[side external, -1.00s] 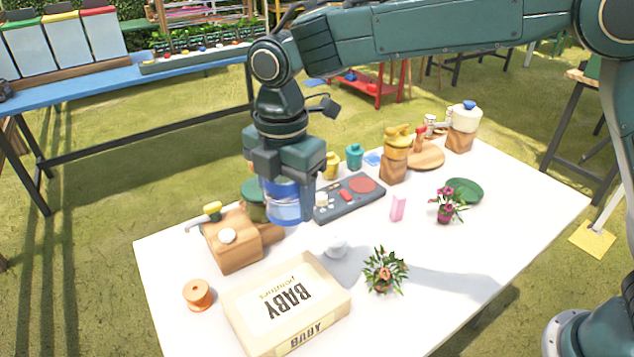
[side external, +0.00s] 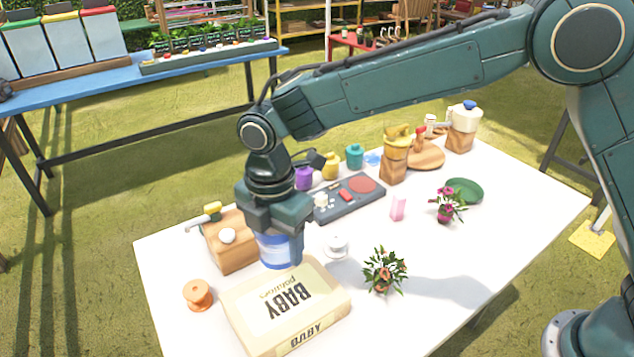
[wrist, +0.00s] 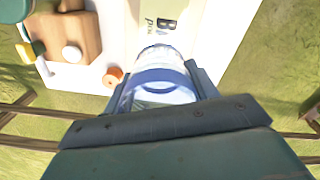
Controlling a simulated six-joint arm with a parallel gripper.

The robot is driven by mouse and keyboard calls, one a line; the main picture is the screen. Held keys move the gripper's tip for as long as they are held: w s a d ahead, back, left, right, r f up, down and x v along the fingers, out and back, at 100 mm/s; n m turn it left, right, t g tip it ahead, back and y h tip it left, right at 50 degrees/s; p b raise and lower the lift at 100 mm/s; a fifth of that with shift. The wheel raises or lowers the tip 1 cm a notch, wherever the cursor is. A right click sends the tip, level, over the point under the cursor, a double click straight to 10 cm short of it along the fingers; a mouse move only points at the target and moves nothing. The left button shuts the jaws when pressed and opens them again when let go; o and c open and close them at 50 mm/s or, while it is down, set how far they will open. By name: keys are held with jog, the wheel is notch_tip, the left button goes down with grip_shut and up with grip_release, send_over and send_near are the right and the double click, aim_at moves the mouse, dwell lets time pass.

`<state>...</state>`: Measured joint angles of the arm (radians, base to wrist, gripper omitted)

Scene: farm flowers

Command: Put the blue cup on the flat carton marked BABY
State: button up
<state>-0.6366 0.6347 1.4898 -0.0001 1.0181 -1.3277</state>
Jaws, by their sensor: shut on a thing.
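The blue cup (side external: 279,250) is a translucent blue cylinder with a white band. My gripper (side external: 277,232) is shut on it and holds it upright, near the back edge of the carton. In the wrist view the cup (wrist: 160,80) sits between my gripper's fingers (wrist: 165,88), over the near end of the carton. The flat cream carton marked BABY (side external: 325,317) lies at the table's front left. I cannot tell whether the cup's bottom touches it. Part of the carton's back edge is hidden behind the cup.
A wooden block with a tap (side external: 229,250) stands just left of the cup. An orange spool (side external: 198,295) is left of the carton, a white lidded item (side external: 336,247) behind it, and a potted plant (side external: 383,270) to its right. The white table's right front is clear.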

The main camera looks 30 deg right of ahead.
send_over(284, 296)
notch_tip(284, 296, down, 8)
jog(key=shift+r, duration=0.1)
jog(key=shift+f, duration=2.15)
jog(key=shift+f, duration=0.15)
jog(key=o, duration=1)
notch_tip(284, 296, up, 11)
jog(key=shift+f, duration=0.1)
jog(key=shift+r, duration=0.8)
